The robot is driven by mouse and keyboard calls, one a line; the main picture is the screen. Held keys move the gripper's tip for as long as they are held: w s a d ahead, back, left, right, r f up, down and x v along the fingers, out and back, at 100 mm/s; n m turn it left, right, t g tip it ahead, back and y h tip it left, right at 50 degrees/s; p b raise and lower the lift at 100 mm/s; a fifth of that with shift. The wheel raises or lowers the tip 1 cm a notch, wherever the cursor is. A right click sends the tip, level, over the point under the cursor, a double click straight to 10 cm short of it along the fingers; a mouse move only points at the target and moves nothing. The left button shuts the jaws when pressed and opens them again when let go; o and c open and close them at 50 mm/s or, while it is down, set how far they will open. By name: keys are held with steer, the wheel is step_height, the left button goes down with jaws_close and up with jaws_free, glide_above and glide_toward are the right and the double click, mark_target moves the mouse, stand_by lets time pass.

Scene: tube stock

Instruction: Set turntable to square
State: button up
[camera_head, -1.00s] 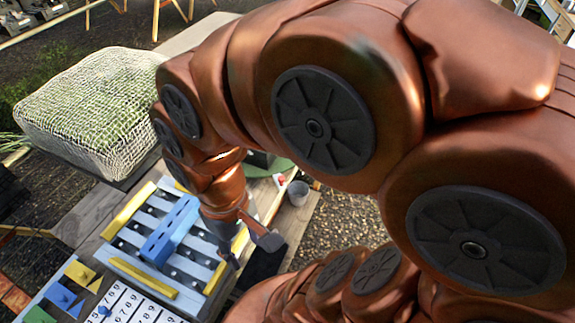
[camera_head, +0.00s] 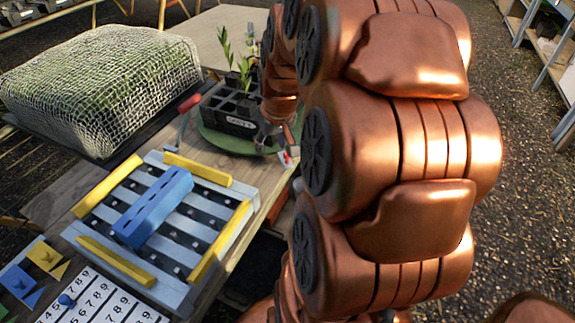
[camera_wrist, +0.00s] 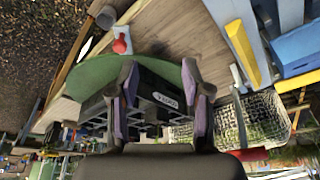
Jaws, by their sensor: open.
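The green round turntable (camera_head: 212,137) sits near the table's far right edge in the head view. It carries a black compartmented crate (camera_head: 225,118) with a pale label and green plants. In the wrist view the turntable (camera_wrist: 98,76) and crate (camera_wrist: 172,114) lie beyond my fingers. My gripper (camera_head: 272,140) is open over the turntable's near right side, beside the crate; whether it touches either is unclear. Its two fingers (camera_wrist: 160,80) stand apart in the wrist view with nothing held between them. A small red knob on a pale plate (camera_wrist: 121,43) is beside the turntable.
A slatted frame with yellow bars (camera_head: 108,187) and a blue block (camera_head: 152,208) lies left of the turntable. A red-ended handle (camera_head: 189,103) stands between them. A mesh-covered planter (camera_head: 100,85) is behind left. A number board (camera_head: 95,298) is at the front. A grey cup (camera_wrist: 105,17) is near the table edge.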

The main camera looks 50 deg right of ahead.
steer(key=shift+m+h, duration=0.5)
steer(key=shift+w+d+f+b, duration=0.25)
steer(key=shift+w+d+f, duration=0.15)
steer(key=shift+d+f, duration=1.2)
steer(key=shift+w+d+f+b, duration=0.2)
steer(key=shift+w+d+f, duration=0.15)
steer(key=shift+d+f, duration=1.25)
steer(key=shift+w+d+f+b, duration=0.35)
steer(key=shift+d+f, duration=0.8)
steer(key=shift+f, duration=0.8)
steer(key=shift+c, duration=0.3)
jaws_close()
